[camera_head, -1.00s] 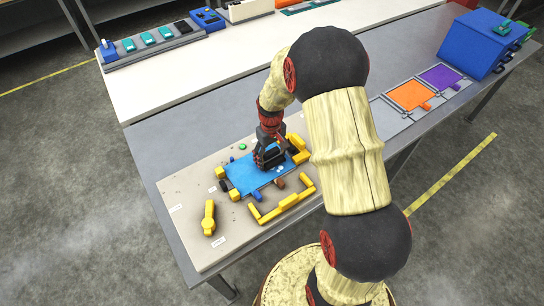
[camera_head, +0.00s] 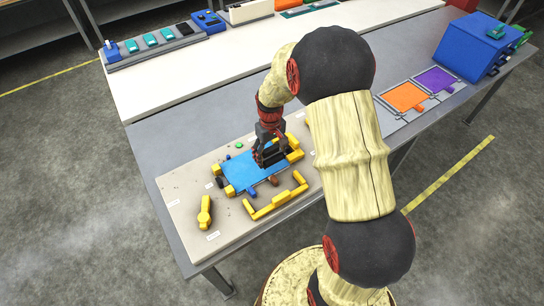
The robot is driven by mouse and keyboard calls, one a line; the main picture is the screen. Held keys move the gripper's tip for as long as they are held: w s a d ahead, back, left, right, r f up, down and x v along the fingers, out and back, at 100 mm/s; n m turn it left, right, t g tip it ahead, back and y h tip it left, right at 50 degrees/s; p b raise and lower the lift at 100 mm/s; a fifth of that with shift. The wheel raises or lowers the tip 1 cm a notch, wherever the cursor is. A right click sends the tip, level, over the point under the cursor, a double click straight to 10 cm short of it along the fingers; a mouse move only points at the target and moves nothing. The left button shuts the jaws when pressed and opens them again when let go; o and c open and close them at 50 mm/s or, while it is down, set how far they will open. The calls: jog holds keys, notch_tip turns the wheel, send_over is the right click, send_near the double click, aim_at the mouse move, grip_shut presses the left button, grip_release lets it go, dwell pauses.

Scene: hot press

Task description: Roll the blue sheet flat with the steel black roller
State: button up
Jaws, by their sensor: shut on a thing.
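The blue sheet (camera_head: 245,172) lies on the beige board, framed by yellow blocks at its corners and edges. My gripper (camera_head: 268,158) points down over the sheet's right part, near its far edge. It is shut on the dark roller (camera_head: 273,157), which is mostly hidden by the fingers and hard to tell apart from them. The roller is at or just above the sheet; I cannot tell whether it touches.
A yellow frame (camera_head: 275,203) lies on the board (camera_head: 180,185) at the near side, and a yellow-handled tool (camera_head: 205,211) at the left. Orange (camera_head: 405,97) and purple (camera_head: 438,79) sheets and a blue box (camera_head: 473,43) are at the right. My arm hides part of the table.

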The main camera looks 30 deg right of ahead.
aim_at(270, 149)
jog(key=shift+r+p, duration=1.15)
jog(key=shift+r, duration=0.9)
